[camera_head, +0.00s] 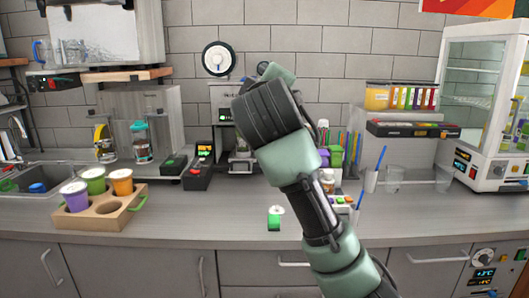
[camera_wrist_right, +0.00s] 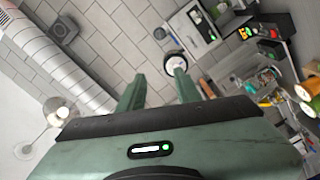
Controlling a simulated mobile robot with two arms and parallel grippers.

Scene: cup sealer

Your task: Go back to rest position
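My right arm rises from the lower right of the head view to the middle, in front of the counter (camera_head: 230,205). My right gripper shows in the right wrist view (camera_wrist_right: 160,90), with its two green fingers apart and nothing between them but the tiled wall. In the head view the gripper is mostly hidden behind my dark wrist. A machine (camera_head: 222,97), possibly the cup sealer, stands at the back, partly covered by my arm. My left gripper is not in view.
A wooden holder (camera_head: 105,222) with purple, green and orange cups stands at the left. A small green-and-white item (camera_head: 275,219) is near the front edge. Clear cups (camera_head: 393,180) and a glass-door cabinet (camera_head: 480,90) are at the right. The front centre-left counter is clear.

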